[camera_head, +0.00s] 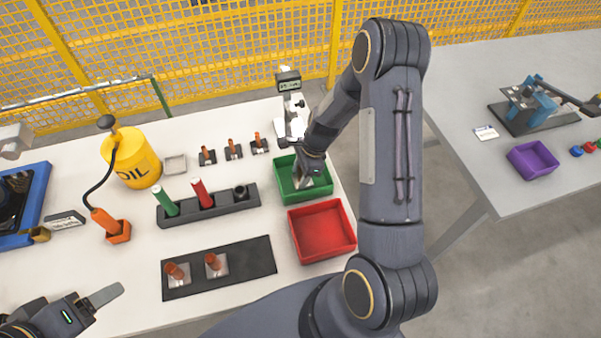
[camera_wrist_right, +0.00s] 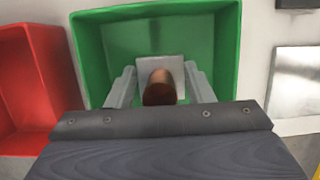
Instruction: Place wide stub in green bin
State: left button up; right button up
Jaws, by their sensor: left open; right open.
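The green bin (camera_head: 283,187) stands at the right end of the white table; it fills the middle of the right wrist view (camera_wrist_right: 88,45). A stub with a copper-brown cylinder (camera_wrist_right: 159,88) on a square pale plate is in the bin area in that view. My right gripper (camera_head: 304,182) reaches down into the green bin; in its wrist view its open fingers (camera_wrist_right: 161,88) stand on either side of the stub, with gaps beside the cylinder. Whether the plate touches the bin floor is hard to tell. My left gripper (camera_head: 100,298) is open and empty at the lower left.
A red bin (camera_head: 322,231) stands just in front of the green bin. A black mat (camera_head: 240,262) holds two copper stubs on plates. A dark rack (camera_head: 226,206) holds a green and a red cylinder. Several small stubs (camera_head: 232,150) stand behind it.

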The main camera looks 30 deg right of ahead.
jog(key=shift+r, duration=0.1)
jog(key=s+d+r+n+t, duration=0.1)
jog(key=s+r, duration=0.1)
jog(key=r, duration=0.7)
jog(key=s+d+r+n, duration=0.1)
jog(key=r+n, duration=0.1)
jog(key=r, duration=0.6)
jog(key=s+a+r+n+t, duration=0.2)
jog(key=s+a+r+n, duration=0.2)
jog(key=s+n, duration=0.4)
jog(key=s+a+r+n+t, duration=0.1)
jog(key=s+a+r+n, duration=0.3)
jog(key=s, duration=0.7)
jog(key=r+n, duration=0.2)
jog(key=n, duration=0.2)
jog(key=shift+s+a+t+y, duration=0.15)
jog(key=shift+a+t+y, duration=0.15)
jog(key=shift+t, duration=0.1)
